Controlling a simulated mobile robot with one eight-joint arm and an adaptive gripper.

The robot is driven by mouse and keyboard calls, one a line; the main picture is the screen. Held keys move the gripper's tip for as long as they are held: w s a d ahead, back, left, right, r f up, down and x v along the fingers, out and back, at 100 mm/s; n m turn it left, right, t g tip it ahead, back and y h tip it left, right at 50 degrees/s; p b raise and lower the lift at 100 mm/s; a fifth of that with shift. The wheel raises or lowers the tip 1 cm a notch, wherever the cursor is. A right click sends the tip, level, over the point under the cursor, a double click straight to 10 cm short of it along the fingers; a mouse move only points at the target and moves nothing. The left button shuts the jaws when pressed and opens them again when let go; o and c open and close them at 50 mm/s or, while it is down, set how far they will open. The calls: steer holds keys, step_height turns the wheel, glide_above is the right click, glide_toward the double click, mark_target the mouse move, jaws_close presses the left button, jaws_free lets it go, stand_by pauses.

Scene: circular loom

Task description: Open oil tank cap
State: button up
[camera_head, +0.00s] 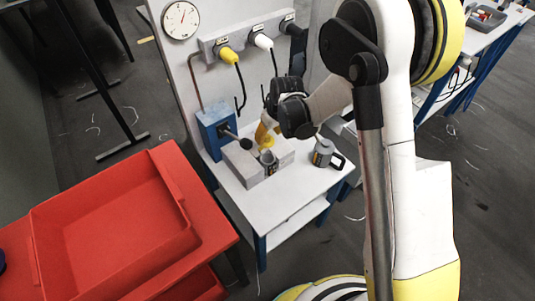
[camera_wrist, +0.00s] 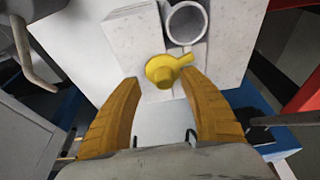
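The yellow cap (camera_wrist: 163,71) has a round body and a small side tab, and sits at a pale grey block, probably the oil tank (camera_wrist: 135,35). In the head view the block (camera_head: 245,164) rests on the white table, and the cap is hard to tell apart from my yellow fingers. My gripper (camera_wrist: 159,79) is open in the wrist view, its two fingertips spread on either side of the cap, with gaps showing. In the head view my gripper (camera_head: 264,137) reaches down over the block; contact with the cap cannot be told.
A grey cup (camera_head: 270,163) stands against the block, close to the cap. A grey jug (camera_head: 325,153) stands to the right. A blue box (camera_head: 215,132) with a dark knob lies left, below a panel with a gauge (camera_head: 181,20). A red tray (camera_head: 115,225) is front left.

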steer(key=shift+s+d+r+p, duration=0.3)
steer(key=shift+s+d+r, duration=0.3)
steer(key=shift+s, duration=0.25)
steer(key=shift+s+d+r+p, duration=0.3)
steer(key=shift+s+d+r, duration=0.15)
steer(key=shift+s+r, duration=0.35)
steer(key=shift+s+d+r+p, duration=0.3)
steer(key=shift+s+d+r, duration=0.25)
steer(key=shift+s, duration=0.4)
steer(key=s+d+r+m+t, duration=0.15)
steer(key=s+d+r, duration=0.25)
steer(key=r, duration=0.5)
steer(key=s+d+r+m+t, duration=0.1)
steer(key=s+d+r+m, duration=0.2)
steer(key=r, duration=0.5)
steer(key=s+d+r+m+t+h, duration=0.1)
steer(key=s+d+r, duration=0.1)
steer(key=s, duration=0.5)
steer(key=s+d+r+m+t, duration=0.1)
steer(key=s+d+r, duration=0.2)
steer(key=s, duration=0.4)
steer(key=shift+d+r+h, duration=0.15)
steer(key=shift+d+h, duration=0.05)
steer(key=shift+h, duration=0.2)
